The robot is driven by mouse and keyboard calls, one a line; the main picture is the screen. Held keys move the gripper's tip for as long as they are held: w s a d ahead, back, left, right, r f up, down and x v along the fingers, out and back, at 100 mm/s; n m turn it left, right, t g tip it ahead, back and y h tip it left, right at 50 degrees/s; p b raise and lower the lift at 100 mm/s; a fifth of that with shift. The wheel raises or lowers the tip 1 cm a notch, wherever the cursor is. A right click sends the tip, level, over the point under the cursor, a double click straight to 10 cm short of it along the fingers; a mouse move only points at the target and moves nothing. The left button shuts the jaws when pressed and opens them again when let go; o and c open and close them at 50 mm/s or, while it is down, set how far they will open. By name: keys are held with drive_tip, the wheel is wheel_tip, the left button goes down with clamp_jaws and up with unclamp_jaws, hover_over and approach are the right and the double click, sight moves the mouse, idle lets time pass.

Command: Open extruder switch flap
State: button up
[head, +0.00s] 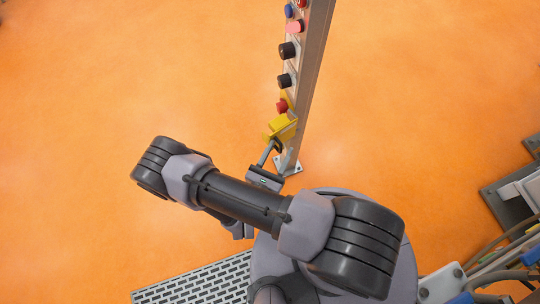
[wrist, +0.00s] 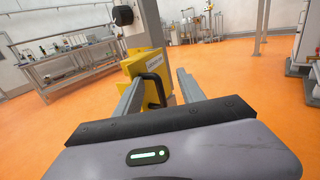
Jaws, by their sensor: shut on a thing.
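The yellow extruder switch flap (wrist: 143,66) with a black handle (wrist: 154,86) is in the middle of the wrist view, on a grey post. In the head view the yellow flap (head: 283,127) is low on the post, below a red button. My gripper (wrist: 158,84) has its two grey fingers on either side of the black handle and is shut on it. In the head view my gripper (head: 270,152) reaches up to the flap; its fingertips are partly hidden there. The flap looks tilted out from the post in the head view.
The grey post (head: 312,60) carries black knobs (head: 286,80) and a red button (head: 282,106) above the flap. A grey slotted grating (head: 195,284) lies at the bottom. Machine parts (head: 520,195) stand at right. The orange floor around the post is clear.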

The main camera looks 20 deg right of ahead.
drive_tip(key=b+v, duration=0.2)
drive_tip(key=v, duration=1.5)
drive_tip(key=shift+a+b, duration=0.25)
drive_tip(key=shift+b, duration=0.15)
